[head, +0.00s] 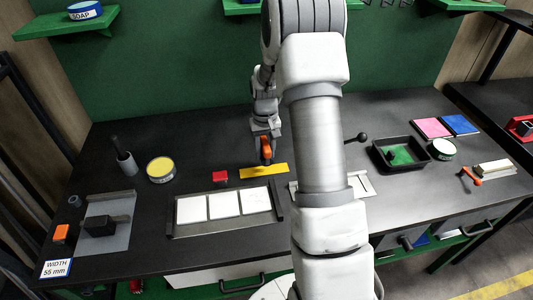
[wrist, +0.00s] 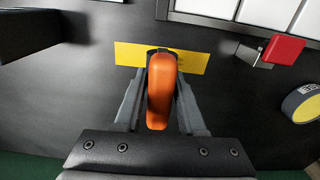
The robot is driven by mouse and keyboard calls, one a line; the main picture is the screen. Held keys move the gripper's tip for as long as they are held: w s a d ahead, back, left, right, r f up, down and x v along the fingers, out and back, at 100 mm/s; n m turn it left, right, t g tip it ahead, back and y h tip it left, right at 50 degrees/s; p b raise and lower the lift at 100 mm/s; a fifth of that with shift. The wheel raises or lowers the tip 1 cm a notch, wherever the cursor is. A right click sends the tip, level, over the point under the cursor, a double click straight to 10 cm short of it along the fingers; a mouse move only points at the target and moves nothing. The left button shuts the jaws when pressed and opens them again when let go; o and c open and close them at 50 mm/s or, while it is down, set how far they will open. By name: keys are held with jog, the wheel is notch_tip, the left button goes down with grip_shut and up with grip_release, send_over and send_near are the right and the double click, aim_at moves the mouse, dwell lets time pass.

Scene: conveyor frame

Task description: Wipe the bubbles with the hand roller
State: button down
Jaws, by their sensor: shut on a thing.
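My gripper (head: 265,150) is shut on an orange handle (wrist: 162,92), held upright over the middle of the table. A yellow strip (head: 252,172) lies at the handle's lower end. It also shows in the wrist view (wrist: 190,62). I cannot tell whether the strip is fixed to the handle. Another orange-handled tool (head: 471,176), possibly the hand roller, lies at the table's right side, apart from my gripper. White panels (head: 223,204) sit in a grey frame (head: 222,228) in front of my gripper. I cannot make out bubbles on them.
A red block (head: 220,176) and a yellow-topped tin (head: 160,170) stand left of the strip. A black tray (head: 401,166) stands at right. A grey plate (head: 119,207) with a dark block lies at left. My arm hides part of the table's middle.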

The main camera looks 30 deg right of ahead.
aim_at(265, 143)
jog(key=shift+r+p, duration=0.85)
jog(key=shift+r, duration=0.8)
jog(key=shift+f+b, duration=0.45)
jog(key=shift+b, duration=1.4)
